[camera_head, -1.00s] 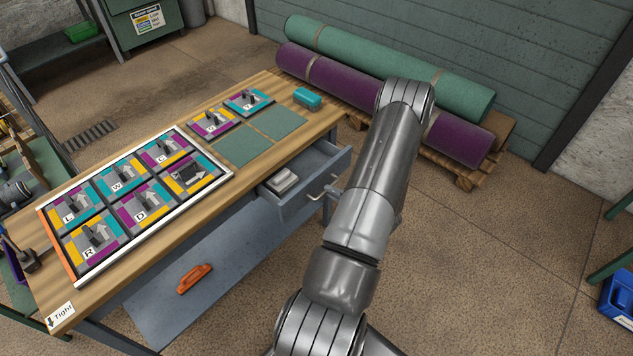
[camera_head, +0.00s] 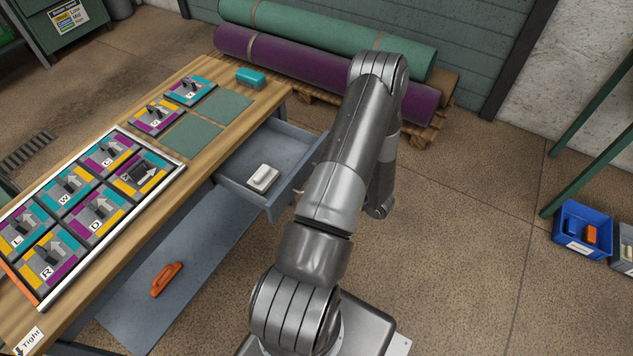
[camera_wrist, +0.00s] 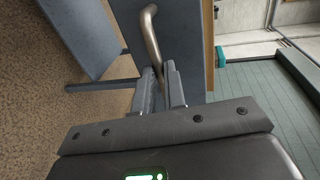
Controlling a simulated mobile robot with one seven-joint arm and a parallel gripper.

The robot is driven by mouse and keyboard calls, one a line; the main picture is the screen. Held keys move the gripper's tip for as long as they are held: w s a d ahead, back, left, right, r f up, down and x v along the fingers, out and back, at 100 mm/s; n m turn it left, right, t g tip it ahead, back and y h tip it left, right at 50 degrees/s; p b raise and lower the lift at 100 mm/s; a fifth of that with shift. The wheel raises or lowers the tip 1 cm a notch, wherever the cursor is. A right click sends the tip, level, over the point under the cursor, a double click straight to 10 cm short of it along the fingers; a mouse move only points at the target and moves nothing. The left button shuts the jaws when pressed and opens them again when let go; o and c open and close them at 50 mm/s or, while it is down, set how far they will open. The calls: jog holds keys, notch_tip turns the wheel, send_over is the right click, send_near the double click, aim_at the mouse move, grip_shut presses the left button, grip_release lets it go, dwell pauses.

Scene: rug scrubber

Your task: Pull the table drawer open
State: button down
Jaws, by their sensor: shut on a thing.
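The table drawer (camera_head: 230,183) stands pulled well out from the wooden table (camera_head: 228,110), and its grey inside shows in the head view. A small white block (camera_head: 263,178) lies inside the drawer. In the wrist view, the drawer's curved metal handle (camera_wrist: 151,30) runs down to my gripper (camera_wrist: 160,82). My gripper's two fingers are shut on the handle.
A framed board of lettered tiles (camera_head: 90,200) lies on the tabletop, with a teal block (camera_head: 250,77) at the far end. Rolled rugs (camera_head: 330,75) lie by the wall. Floor at the right is clear up to a blue bin (camera_head: 583,232).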

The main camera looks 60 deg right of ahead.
jog(key=c, duration=1.5)
grip_release()
jog(key=v, duration=1)
jog(key=shift+s, duration=0.35)
